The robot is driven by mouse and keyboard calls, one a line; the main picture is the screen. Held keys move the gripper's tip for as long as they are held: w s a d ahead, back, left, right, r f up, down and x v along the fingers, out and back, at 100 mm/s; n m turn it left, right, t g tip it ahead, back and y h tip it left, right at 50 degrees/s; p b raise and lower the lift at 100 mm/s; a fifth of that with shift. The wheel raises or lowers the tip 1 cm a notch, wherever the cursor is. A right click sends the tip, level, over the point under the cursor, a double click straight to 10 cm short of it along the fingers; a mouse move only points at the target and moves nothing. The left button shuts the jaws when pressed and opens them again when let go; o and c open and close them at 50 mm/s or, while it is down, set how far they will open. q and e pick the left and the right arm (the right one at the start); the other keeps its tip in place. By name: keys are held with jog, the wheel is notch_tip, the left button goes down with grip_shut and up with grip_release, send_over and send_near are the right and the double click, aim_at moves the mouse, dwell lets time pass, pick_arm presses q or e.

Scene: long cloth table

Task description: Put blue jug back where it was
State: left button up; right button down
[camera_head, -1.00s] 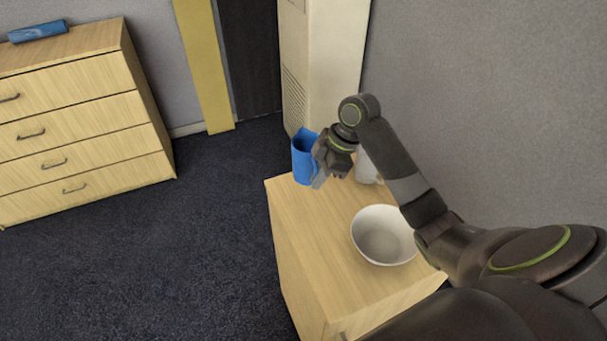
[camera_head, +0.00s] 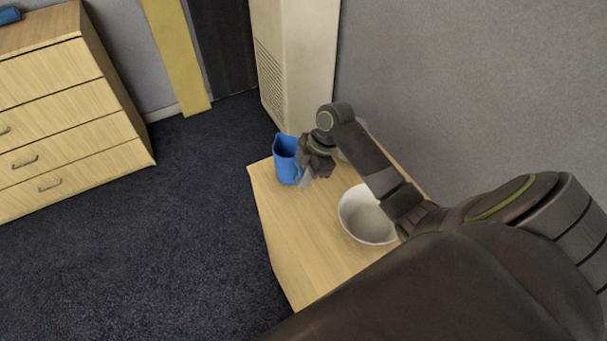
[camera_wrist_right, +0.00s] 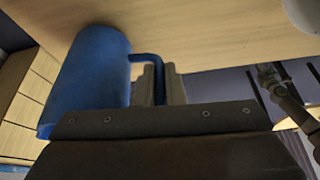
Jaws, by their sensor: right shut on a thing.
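The blue jug (camera_head: 286,160) is upright at the far left corner of the wooden table (camera_head: 290,240). My right gripper (camera_head: 307,178) is shut on its handle, on the jug's right side. In the right wrist view, the jug (camera_wrist_right: 85,80) lies left of the fingers (camera_wrist_right: 160,85), and the handle runs between them. The jug's base is at or close to the tabletop; I cannot tell if it touches. What looks like my left gripper (camera_wrist_right: 268,75) shows small at the right of the right wrist view, its jaws unclear.
A white bowl (camera_head: 366,214) stands on the table nearer me. A light cup (camera_head: 343,154) is partly hidden behind my right arm. A grey wall rises along the table's right side. A drawer chest (camera_head: 60,110) stands at left across open dark carpet.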

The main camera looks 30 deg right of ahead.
jog(key=shift+f, duration=0.2)
jog(key=shift+f, duration=0.2)
jog(key=c, duration=1.5)
grip_release()
jog(key=shift+r, duration=0.2)
jog(key=shift+d+r, duration=0.15)
jog(key=shift+r, duration=0.05)
jog(key=shift+b+v, duration=1.8)
jog(key=shift+v, duration=3.95)
